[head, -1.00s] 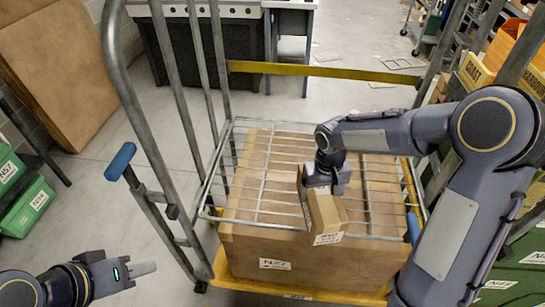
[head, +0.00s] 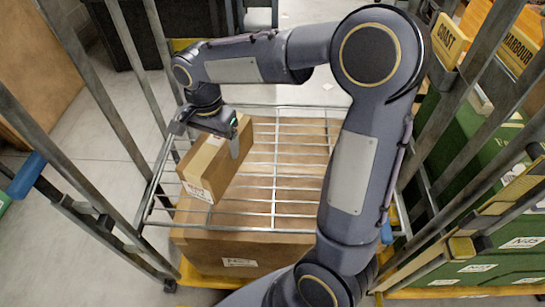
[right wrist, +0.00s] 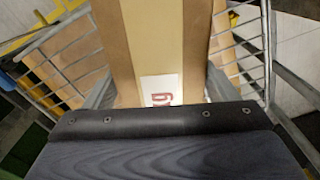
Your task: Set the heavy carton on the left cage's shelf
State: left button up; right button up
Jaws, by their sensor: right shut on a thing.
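A brown carton (head: 228,172) with a paler tape strip and a white label is in my right gripper (head: 207,138), near the left side of the cage's wire shelf (head: 274,195). It is turned at an angle to the shelf bars. I cannot tell whether its underside touches the wires. In the right wrist view the carton (right wrist: 113,35) fills the middle between the fingers, with red print on its white label. The cage (head: 65,200) has grey tube sides. My left gripper is out of view.
A large labelled carton (head: 205,248) stands under the wire shelf on the cage's yellow base. The shelf's middle and right are bare, partly behind my right arm. Green crates (head: 490,265) and grey posts stand close on the right. A brown board (head: 25,90) leans at the left.

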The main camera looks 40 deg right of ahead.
jog(key=shift+s+d, duration=0.1)
jog(key=shift+d, duration=0.1)
jog(key=s+d+f, duration=0.6)
jog(key=d+f, duration=0.6)
jog(key=shift+f+m, duration=0.3)
jog(key=shift+f, duration=0.05)
jog(key=shift+d+f, duration=0.1)
jog(key=o, duration=1.4)
jog(key=shift+f, duration=0.1)
jog(key=o, duration=0.4)
